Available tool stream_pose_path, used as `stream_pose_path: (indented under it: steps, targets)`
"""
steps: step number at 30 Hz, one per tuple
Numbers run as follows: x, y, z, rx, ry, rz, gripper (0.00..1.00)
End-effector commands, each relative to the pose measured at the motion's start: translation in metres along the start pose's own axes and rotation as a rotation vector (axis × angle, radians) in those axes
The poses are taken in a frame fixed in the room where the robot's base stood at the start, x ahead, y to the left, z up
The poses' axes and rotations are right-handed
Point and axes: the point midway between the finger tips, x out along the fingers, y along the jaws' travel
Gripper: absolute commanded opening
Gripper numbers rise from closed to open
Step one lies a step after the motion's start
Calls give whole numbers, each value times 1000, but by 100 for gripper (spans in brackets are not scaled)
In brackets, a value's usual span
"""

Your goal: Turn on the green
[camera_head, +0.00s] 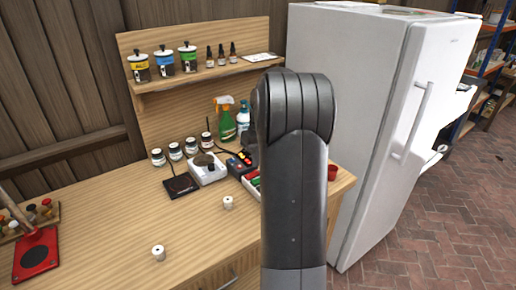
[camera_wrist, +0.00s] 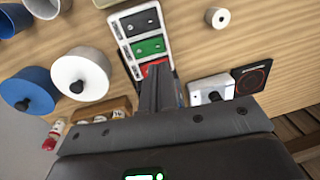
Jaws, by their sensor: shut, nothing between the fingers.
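The wrist view shows a white switch panel (camera_wrist: 117,38) with a black switch (camera_wrist: 140,22), a green switch (camera_wrist: 149,47) and a red switch (camera_wrist: 154,67) in a row. Whether the green switch is on or off, I cannot tell. My gripper (camera_wrist: 157,72) is shut and empty. Its fingertips appear at the red end of the panel, just below the green switch in the picture; whether they touch it, I cannot tell. In the head view the panel (camera_head: 252,184) is partly hidden behind my arm, and my gripper is hidden too.
A white scale-like device (camera_head: 207,170), a black pad (camera_head: 180,185) and several jars stand left of the panel. Spray bottles (camera_head: 227,120) stand behind it. White spools (camera_head: 158,253) lie in front on the bench. A white fridge (camera_head: 375,110) stands right.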

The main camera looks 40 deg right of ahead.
Motion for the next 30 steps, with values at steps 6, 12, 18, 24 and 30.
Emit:
stream_pose_path:
  steps: [6, 12, 18, 24, 30]
  targets:
    - [43, 0, 0, 0, -3, -1, 0]
    - [63, 0, 0, 0, -1, 0, 0]
    - [68, 0, 0, 0, 1, 1, 0]
    - [67, 0, 0, 0, 1, 1, 0]
    - [72, -1, 0, 0, 1, 1, 0]
